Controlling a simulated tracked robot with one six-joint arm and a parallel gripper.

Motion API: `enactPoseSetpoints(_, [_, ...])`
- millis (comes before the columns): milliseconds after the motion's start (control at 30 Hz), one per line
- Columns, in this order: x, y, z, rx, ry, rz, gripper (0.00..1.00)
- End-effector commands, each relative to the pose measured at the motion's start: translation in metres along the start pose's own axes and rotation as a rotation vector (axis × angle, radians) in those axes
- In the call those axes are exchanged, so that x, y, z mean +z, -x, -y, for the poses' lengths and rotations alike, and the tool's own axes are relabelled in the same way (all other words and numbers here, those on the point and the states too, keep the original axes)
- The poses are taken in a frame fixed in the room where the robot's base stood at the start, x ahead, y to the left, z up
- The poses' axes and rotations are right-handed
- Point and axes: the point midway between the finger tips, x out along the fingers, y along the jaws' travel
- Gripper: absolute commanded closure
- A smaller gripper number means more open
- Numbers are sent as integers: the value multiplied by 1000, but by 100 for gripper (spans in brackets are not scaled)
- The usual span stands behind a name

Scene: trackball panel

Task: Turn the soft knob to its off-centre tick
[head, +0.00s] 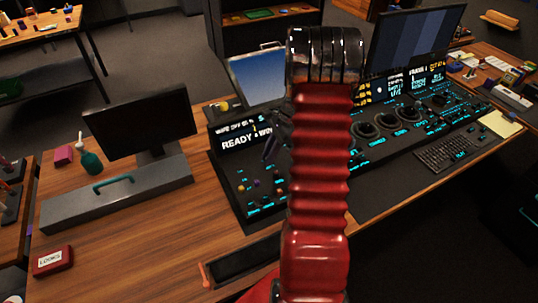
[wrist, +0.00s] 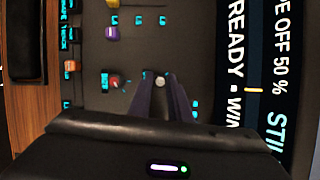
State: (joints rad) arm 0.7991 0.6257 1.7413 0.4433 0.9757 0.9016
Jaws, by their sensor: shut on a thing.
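My gripper (wrist: 161,88) reaches down to the left section of the console panel (wrist: 140,58) in the wrist view. Its two dark fingers close around a small pale-topped knob (wrist: 160,81), which shows between the fingertips. The label that would name this knob as the soft one is too small or hidden, and its pointer and ticks cannot be made out. In the head view my gripper (head: 271,149) shows only partly, as dark shapes left of my red arm, which hides the panel behind it.
An orange-red knob (wrist: 114,82), a purple knob (wrist: 112,33) and a yellow knob (wrist: 111,4) stand on the panel nearby. A display strip (wrist: 236,70) reading "READY" runs alongside. A monitor (head: 137,122) and a red box (head: 53,261) stand left of the console.

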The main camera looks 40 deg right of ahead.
Motion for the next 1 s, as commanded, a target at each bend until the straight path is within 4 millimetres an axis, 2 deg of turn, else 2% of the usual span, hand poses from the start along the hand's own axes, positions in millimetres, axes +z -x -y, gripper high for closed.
enactPoseSetpoints(467, [0, 0, 1, 28, 71, 0, 100])
enactPoseSetpoints(1000, [1, 0, 5, 190, 462, -1, 100])
